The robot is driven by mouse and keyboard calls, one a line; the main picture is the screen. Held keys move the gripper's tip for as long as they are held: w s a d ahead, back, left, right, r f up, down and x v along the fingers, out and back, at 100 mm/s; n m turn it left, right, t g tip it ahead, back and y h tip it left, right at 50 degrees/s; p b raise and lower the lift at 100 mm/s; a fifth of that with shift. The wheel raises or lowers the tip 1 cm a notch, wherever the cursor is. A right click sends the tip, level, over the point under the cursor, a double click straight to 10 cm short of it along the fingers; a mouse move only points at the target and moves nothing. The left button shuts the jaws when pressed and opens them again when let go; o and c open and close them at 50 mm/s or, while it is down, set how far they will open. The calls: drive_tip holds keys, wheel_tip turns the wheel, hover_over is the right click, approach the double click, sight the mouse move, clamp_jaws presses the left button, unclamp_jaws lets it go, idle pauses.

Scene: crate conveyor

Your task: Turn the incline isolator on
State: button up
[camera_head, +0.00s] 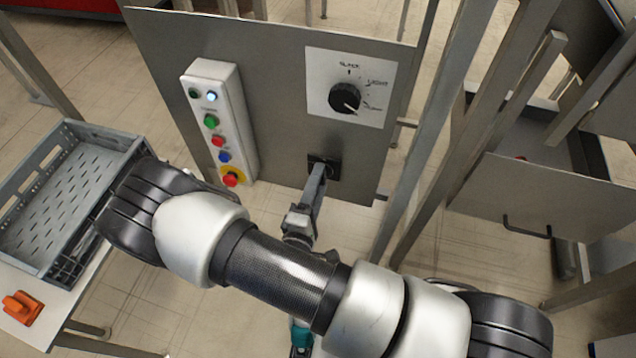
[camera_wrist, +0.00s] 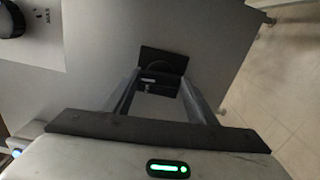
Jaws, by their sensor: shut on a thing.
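The isolator (camera_head: 333,161) is a small black square plate low on the grey panel, below the white-plated dial. In the wrist view the isolator plate (camera_wrist: 163,59) shows straight ahead, with a small pale marking. My gripper (camera_head: 318,172) reaches up to it from below. In the wrist view my gripper (camera_wrist: 160,88) has one finger on each side of the isolator's handle and is shut on it. The fingers hide most of the handle, so I cannot tell its exact angle.
The grey panel (camera_head: 275,75) also carries a black dial (camera_head: 344,98) and a white button box (camera_head: 219,118) with coloured buttons. A grey crate (camera_head: 68,133) stands at left near an orange object (camera_head: 22,307). Metal posts (camera_head: 432,130) stand close on the right.

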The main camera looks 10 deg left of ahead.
drive_tip(key=shift+m, duration=0.6)
drive_tip(key=o, duration=1.1)
drive_tip(key=shift+c, duration=0.2)
drive_tip(key=s+a+p, duration=0.1)
drive_tip(key=s, duration=1.6)
drive_tip(key=shift+s+a, duration=0.15)
